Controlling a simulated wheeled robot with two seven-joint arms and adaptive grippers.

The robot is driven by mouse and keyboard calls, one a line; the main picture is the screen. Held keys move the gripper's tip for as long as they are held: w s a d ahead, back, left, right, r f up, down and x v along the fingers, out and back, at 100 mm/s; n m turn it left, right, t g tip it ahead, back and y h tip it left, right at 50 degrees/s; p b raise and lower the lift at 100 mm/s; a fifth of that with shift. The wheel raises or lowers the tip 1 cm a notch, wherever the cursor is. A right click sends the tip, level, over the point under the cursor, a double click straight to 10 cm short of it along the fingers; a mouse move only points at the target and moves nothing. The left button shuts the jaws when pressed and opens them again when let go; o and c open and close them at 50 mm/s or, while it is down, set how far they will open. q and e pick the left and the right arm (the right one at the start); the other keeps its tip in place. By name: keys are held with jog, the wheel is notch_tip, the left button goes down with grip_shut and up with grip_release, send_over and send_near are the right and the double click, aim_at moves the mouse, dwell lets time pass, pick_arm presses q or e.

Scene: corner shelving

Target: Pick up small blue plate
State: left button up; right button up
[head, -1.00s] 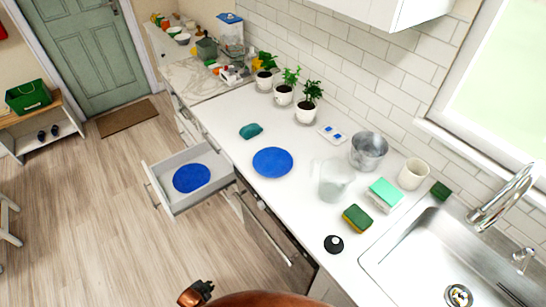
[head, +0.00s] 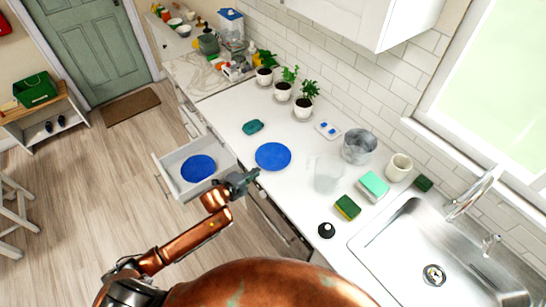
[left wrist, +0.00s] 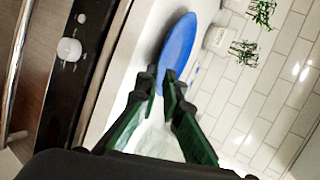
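One round blue plate (head: 273,156) lies flat on the white counter. Another round blue plate (head: 198,169) lies inside the open drawer. They look alike in size, and I cannot tell which is the smaller. My left gripper (head: 246,181) is near the counter's front edge, between the drawer and the counter plate, apart from both. In the left wrist view its two green-padded fingers (left wrist: 160,80) are parted with nothing held. A blue plate (left wrist: 179,42) shows beyond the fingertips, seen at a steep slant. My right gripper is not in view.
The open drawer (head: 167,180) juts out left of the counter. A teal object (head: 252,127) and potted plants (head: 304,102) stand behind the counter plate. A clear pitcher (head: 325,175), a metal pot (head: 359,147) and sponges (head: 347,207) stand to its right, before the sink.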

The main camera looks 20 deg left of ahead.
aim_at(263, 168)
pick_arm(q)
jog(key=x, duration=0.5)
jog(key=shift+w+d+f+p, duration=0.1)
jog(key=shift+p, duration=0.2)
jog(key=shift+c, duration=0.2)
grip_shut()
